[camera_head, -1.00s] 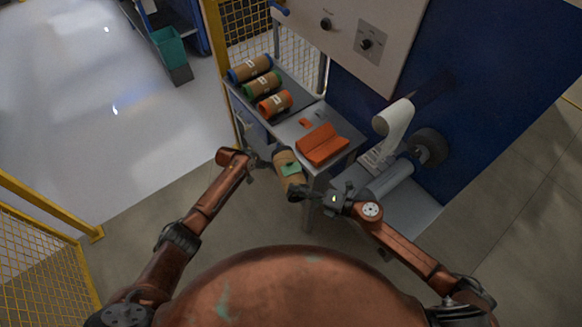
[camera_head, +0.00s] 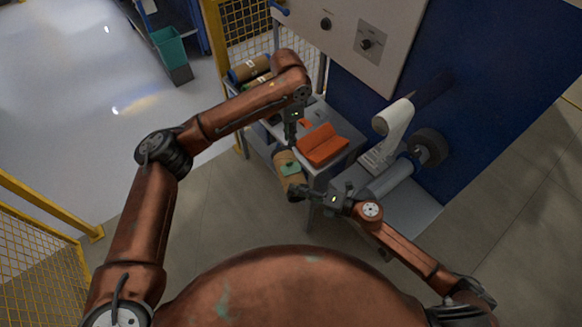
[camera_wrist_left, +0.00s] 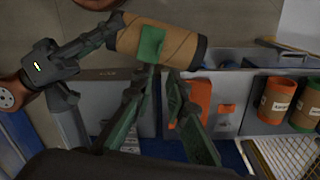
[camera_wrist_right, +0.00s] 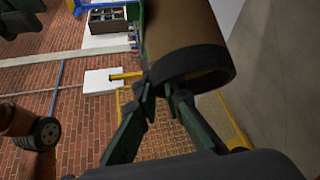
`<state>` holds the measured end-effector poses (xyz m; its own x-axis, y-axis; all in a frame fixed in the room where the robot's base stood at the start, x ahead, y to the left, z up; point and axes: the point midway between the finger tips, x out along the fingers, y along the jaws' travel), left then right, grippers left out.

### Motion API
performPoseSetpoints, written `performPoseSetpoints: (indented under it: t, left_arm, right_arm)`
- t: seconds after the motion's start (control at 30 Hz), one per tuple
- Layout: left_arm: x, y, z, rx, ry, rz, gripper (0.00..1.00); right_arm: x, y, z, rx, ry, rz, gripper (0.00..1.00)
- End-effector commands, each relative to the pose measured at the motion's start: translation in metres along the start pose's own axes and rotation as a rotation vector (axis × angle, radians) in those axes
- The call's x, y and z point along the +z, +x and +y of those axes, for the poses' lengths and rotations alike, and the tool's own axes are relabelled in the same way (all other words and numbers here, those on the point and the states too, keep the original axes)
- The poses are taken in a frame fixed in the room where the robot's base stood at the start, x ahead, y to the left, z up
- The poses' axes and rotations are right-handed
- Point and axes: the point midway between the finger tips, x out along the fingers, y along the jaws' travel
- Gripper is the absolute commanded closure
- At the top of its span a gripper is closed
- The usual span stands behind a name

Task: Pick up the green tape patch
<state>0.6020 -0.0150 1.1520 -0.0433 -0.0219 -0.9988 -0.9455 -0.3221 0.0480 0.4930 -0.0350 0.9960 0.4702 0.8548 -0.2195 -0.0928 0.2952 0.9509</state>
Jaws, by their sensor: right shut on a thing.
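The green tape patch (camera_head: 290,169) lies on the side of a brown cardboard roller (camera_head: 285,157) with dark ends. It also shows in the left wrist view (camera_wrist_left: 151,44). My right gripper (camera_head: 297,192) is shut on the rim at the roller's near end and holds it in the air. The right wrist view shows its fingers (camera_wrist_right: 166,88) at the roller's dark rim (camera_wrist_right: 205,68). My left gripper (camera_wrist_left: 164,72) is just beside the patch. Its fingertips are slightly apart with nothing seen between them; whether one touches the patch I cannot tell.
A grey table (camera_head: 345,157) carries an orange holder (camera_head: 322,145), a small orange piece (camera_head: 305,122) and several wrapped rollers (camera_head: 248,68), partly hidden by my left arm. A machine with a white paper strip (camera_head: 394,118) stands at right.

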Motion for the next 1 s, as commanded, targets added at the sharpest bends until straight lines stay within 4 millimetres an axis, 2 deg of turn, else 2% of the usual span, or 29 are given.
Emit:
performPoseSetpoints:
  t: [0.33,0.63,0.9,1.0]
  left_arm:
    - [0.003,0.053,0.002,0.002,0.009,-0.011,0.86]
    - [0.004,0.072,0.002,0.0,0.008,-0.009,0.86]
    - [0.008,0.11,0.003,0.002,0.007,-0.009,0.86]
    - [0.007,0.117,0.003,0.0,0.007,-0.007,0.86]
  right_arm:
    - [0.0,0.0,0.001,0.001,-0.001,-0.001,1.0]
    - [0.0,0.0,0.001,0.001,-0.001,0.0,1.0]
    - [0.0,0.0,0.001,0.001,-0.001,0.0,1.0]
    - [0.0,0.0,0.001,0.001,-0.001,0.0,1.0]
